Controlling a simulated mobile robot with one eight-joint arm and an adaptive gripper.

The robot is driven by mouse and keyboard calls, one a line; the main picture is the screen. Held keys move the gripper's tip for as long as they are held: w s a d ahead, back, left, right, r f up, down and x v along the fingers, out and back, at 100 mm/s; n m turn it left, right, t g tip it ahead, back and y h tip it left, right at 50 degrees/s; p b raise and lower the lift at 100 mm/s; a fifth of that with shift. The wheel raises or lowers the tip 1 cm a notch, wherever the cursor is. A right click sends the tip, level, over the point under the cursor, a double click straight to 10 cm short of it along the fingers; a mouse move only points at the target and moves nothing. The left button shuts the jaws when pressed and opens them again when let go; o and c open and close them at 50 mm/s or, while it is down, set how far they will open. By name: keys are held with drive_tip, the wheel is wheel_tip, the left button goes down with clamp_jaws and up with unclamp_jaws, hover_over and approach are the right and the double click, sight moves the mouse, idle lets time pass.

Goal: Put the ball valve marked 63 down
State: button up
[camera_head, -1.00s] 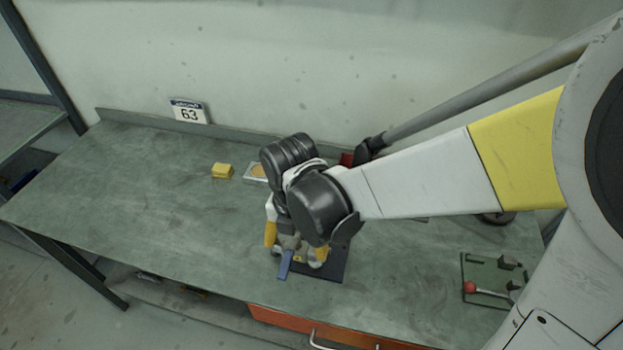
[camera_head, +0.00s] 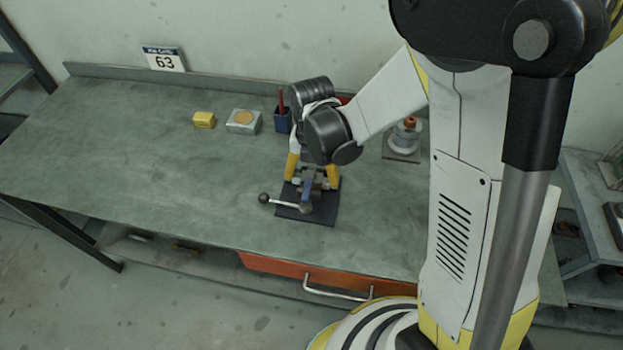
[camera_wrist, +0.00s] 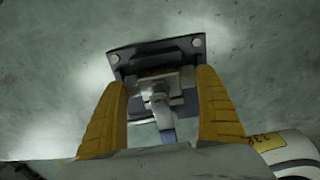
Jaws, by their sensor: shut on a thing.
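The ball valve, a small metal body (camera_wrist: 157,92) with a blue lever (camera_wrist: 166,128), is between the yellow fingers of my gripper (camera_wrist: 162,105) in the wrist view. My gripper (camera_head: 312,170) is shut on it. In the head view the valve's blue lever (camera_head: 307,188) points down toward the front of the bench. The valve is over a dark plate (camera_head: 318,215) on the bench. I cannot tell whether it touches the plate. A sign marked 63 (camera_head: 164,60) stands at the bench's back edge, left of my gripper.
The green bench top (camera_head: 150,160) is clear at left. Behind my gripper are a yellow block (camera_head: 204,120), a grey box with a tan disc (camera_head: 243,121) and a blue holder (camera_head: 283,121). A ball-ended metal handle (camera_head: 280,201) lies across the dark plate. A flanged part (camera_head: 405,138) stands right.

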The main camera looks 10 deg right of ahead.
drive_tip(key=shift+f, duration=0.4)
drive_tip(key=shift+r, duration=0.15)
drive_tip(key=o, duration=1.3)
wheel_tip(320, 180, up, 12)
drive_tip(key=p, duration=0.4)
drive_tip(key=shift+f, duration=0.2)
drive_tip(key=shift+s+r+m, duration=0.1)
drive_tip(key=shift+r+m, duration=0.2)
drive_tip(key=shift+r, duration=0.05)
drive_tip(key=s+d+r+m+t, duration=0.2)
drive_tip(key=s+d+r+m, duration=0.1)
drive_tip(key=m, duration=0.7)
drive_tip(key=s+d+r+m+t, duration=0.2)
drive_tip(key=s+d+r+m, duration=0.1)
drive_tip(key=m, duration=0.7)
drive_tip(key=s+d+r+m+t, duration=0.3)
drive_tip(key=s+r+m, duration=0.1)
drive_tip(key=m, duration=0.7)
drive_tip(key=shift+s+d+r, duration=0.25)
drive_tip(key=shift+s+r, duration=0.15)
drive_tip(key=shift+r, duration=0.25)
